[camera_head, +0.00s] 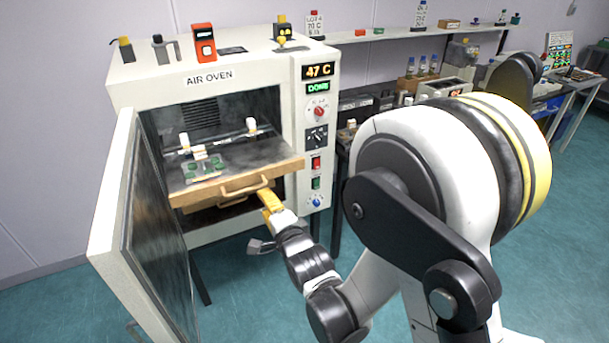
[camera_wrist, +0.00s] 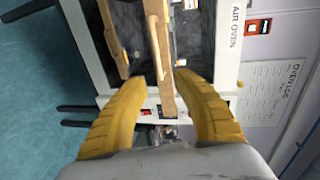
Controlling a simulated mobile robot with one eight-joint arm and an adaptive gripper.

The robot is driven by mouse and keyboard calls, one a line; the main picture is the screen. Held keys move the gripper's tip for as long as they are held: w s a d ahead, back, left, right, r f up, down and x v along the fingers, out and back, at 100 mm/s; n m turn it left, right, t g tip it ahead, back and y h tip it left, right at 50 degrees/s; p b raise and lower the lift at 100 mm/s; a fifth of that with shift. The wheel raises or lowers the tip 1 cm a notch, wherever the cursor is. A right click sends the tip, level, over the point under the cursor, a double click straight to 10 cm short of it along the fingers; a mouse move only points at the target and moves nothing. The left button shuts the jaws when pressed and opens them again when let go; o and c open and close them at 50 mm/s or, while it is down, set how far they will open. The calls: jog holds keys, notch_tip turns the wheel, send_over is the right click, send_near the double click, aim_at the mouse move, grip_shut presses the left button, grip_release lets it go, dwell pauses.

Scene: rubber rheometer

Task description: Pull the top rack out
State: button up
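The air oven (camera_head: 210,100) has its door (camera_head: 140,230) swung open to the left. The top rack (camera_head: 240,160) sticks out of the opening, with a wooden front and a bar handle (camera_head: 245,183). Its wooden front also shows in the wrist view (camera_wrist: 165,85), with the handle (camera_wrist: 157,40) toward the top. My gripper (camera_head: 268,199) is at the right part of this front, just below it in the head view. In the wrist view its yellow fingers (camera_wrist: 166,84) are apart, one on each side of the front's end, with gaps. Contact is not visible.
A lower wooden rack (camera_wrist: 110,38) lies under the top one. A green-and-white item (camera_head: 203,168) sits on the top rack. Small devices, including a red one (camera_head: 204,42), stand on the oven. A cluttered bench (camera_head: 400,95) is at the right.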

aim_at(251, 190)
jog(key=x, duration=0.3)
jog(key=b+x, duration=0.1)
jog(key=x, duration=0.2)
jog(key=a+b+x, duration=0.1)
jog(key=x, duration=0.3)
jog(key=shift+s+f, duration=0.3)
jog(key=shift+s, duration=0.1)
jog(key=shift+w+a, duration=0.25)
jog(key=shift+w, duration=0.1)
grip_shut()
